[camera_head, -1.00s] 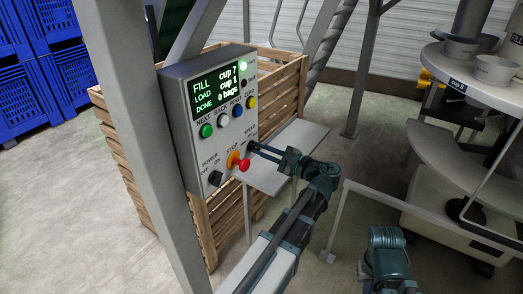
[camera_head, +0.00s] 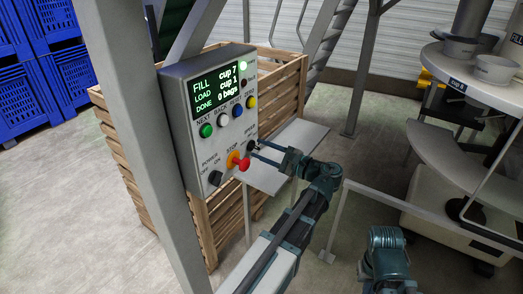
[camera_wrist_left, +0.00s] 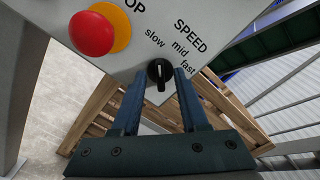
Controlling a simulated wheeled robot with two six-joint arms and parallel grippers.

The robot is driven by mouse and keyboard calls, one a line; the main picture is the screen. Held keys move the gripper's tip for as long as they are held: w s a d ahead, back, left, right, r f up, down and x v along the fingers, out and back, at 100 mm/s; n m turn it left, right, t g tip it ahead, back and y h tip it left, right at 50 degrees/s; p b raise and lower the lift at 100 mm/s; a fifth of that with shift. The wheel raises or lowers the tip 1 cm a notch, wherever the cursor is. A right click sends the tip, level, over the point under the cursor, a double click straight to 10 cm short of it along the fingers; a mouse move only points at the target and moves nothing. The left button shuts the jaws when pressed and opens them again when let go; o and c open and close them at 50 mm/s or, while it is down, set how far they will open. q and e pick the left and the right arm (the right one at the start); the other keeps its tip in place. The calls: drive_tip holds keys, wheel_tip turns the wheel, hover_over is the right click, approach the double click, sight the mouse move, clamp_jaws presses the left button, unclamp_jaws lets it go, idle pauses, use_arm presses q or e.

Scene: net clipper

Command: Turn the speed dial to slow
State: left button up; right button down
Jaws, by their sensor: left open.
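The black speed dial (camera_wrist_left: 160,72) is on the grey control panel (camera_wrist_left: 215,22), beneath the slow, mid and fast labels. Its white line stands nearly upright in the left wrist view, towards the slow label. In the head view the dial (camera_head: 252,145) is at the panel's lower right. My left gripper (camera_head: 262,150) is open in front of the panel. In the left wrist view its two fingers (camera_wrist_left: 158,80) are on either side of the dial, with gaps visible at both sides.
The red stop button (camera_head: 244,164) is close to the left of the dial, with the black power switch (camera_head: 215,178) beyond it. A grey post (camera_head: 140,130) stands left of the panel. A wooden crate (camera_head: 285,90) is behind, with a grey plate (camera_head: 300,138) at the right.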

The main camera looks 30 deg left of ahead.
use_arm(q)
drive_tip(key=s+d, duration=0.1)
drive_tip(key=d, duration=1.2)
drive_tip(key=shift+d, duration=0.25)
drive_tip(key=s+a+f+n+h, duration=0.1)
drive_tip(key=s+f+h, duration=0.15)
drive_tip(key=f, duration=0.35)
drive_tip(key=s+a+f+n+g+h, duration=0.1)
drive_tip(key=f+n+h, duration=0.1)
drive_tip(key=f+h, duration=0.25)
drive_tip(key=s+a+f+n+h, duration=0.1)
drive_tip(key=s+f+h, duration=0.15)
drive_tip(key=f, duration=0.35)
drive_tip(key=s+d+f+n+h, duration=0.3)
drive_tip(key=d+f+n+h, duration=0.3)
drive_tip(key=d+h, duration=0.15)
drive_tip(key=s+d+r+m+p, duration=0.2)
drive_tip(key=s+d, duration=0.1)
drive_tip(key=d, duration=0.2)
drive_tip(key=s+d+r+m+p, duration=0.2)
drive_tip(key=s+d, duration=0.1)
drive_tip(key=d, duration=0.3)
drive_tip(key=shift+d+r+g, duration=0.15)
drive_tip(key=shift+r+g, duration=0.25)
